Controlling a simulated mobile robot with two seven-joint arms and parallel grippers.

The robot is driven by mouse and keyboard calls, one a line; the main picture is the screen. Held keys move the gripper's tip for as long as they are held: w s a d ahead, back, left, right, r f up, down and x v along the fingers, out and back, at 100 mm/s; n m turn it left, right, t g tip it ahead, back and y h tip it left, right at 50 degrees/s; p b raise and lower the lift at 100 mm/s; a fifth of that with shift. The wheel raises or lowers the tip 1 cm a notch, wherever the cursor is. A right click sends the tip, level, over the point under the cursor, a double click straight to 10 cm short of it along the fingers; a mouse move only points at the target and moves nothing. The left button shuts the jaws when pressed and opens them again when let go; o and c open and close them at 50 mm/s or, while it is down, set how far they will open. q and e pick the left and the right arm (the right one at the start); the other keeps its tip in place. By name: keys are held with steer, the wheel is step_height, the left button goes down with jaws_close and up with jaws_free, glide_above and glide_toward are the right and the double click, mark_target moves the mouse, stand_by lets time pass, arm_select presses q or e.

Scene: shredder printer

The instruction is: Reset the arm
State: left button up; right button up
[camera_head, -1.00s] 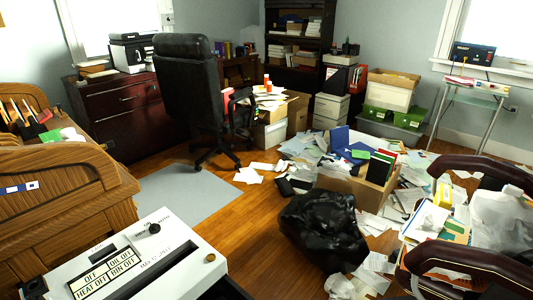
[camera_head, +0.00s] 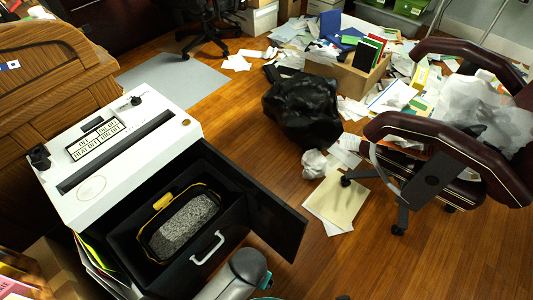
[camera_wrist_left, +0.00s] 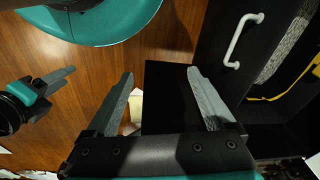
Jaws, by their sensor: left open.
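In the left wrist view my left gripper (camera_wrist_left: 160,75) is open, its two grey fingers apart with nothing between them. It is beside the black shredder drawer, whose white handle (camera_wrist_left: 240,40) is up and to the right. A second gripper of mine, likely the right (camera_wrist_left: 58,80), shows at the left edge, black and teal; its jaw opening is unclear. In the head view, a grey and teal part of my arm shows at the bottom centre, in front of the drawer. No fingertips can be made out in that view.
A yellow-rimmed bin (camera_head: 182,228) of shreds sits inside. A black bag (camera_head: 303,110), loose papers (camera_head: 338,198) and a maroon chair (camera_head: 430,170) are to the right.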

arm_select(q)
steer(key=a+r+n+t, duration=0.1)
steer(key=a+r+n, duration=0.1)
steer(key=a+r, duration=0.6)
steer(key=a+r+n+t, duration=0.15)
steer(key=a+r, duration=0.35)
steer(key=r, duration=0.5)
step_height(320, 180, down, 21)
steer(key=a+g+p, duration=0.1)
steer(key=a, duration=0.1)
steer(key=s+a+f+p, duration=0.1)
steer(key=s+a+f, duration=0.4)
steer(key=s+f, duration=0.6)
steer(key=shift+s+f+y+p, duration=0.3)
steer(key=shift+f, duration=0.2)
arm_select(e)
steer(key=s+d, duration=0.2)
steer(key=s, duration=0.1)
steer(key=s+d, duration=0.1)
steer(key=s, duration=0.1)
steer(key=shift+f, duration=0.15)
